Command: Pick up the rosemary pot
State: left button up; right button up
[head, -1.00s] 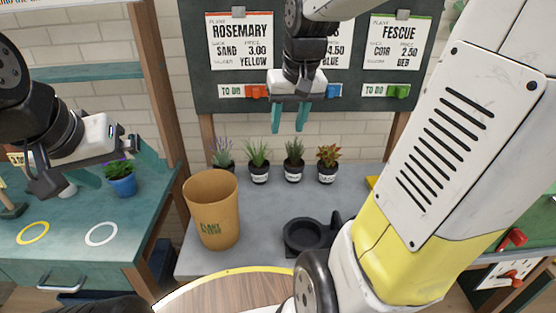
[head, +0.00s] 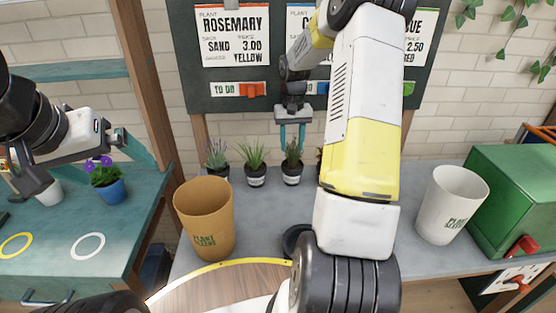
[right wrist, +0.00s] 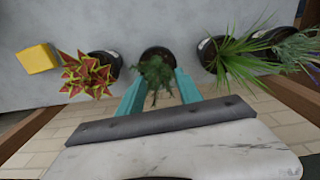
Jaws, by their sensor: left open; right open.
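The rosemary pot (head: 292,174) is a small dark pot with a pale label and a bushy green plant, third from the left in the row along the back of the grey bench. My right gripper (head: 292,147) is open above it, fingers pointing down at the plant top. In the right wrist view the rosemary plant (right wrist: 155,72) shows between the two teal fingertips, its dark pot just beyond; whether the fingers touch it I cannot tell. My left gripper (head: 112,158) is open and empty over the teal table at left.
A grassy pot (head: 255,175) and a lavender pot (head: 217,165) stand left of the rosemary. A red-leaved plant (right wrist: 88,75) is on its other side, mostly hidden by my arm in the head view. A tan bin (head: 205,215), white bin (head: 450,205) and green box (head: 515,200) stand on the bench.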

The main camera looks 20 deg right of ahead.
aim_at(293, 164)
jog(key=f, duration=0.5)
jog(key=shift+d, duration=0.3)
grip_shut()
jog(key=shift+w, duration=0.1)
dwell(0.9)
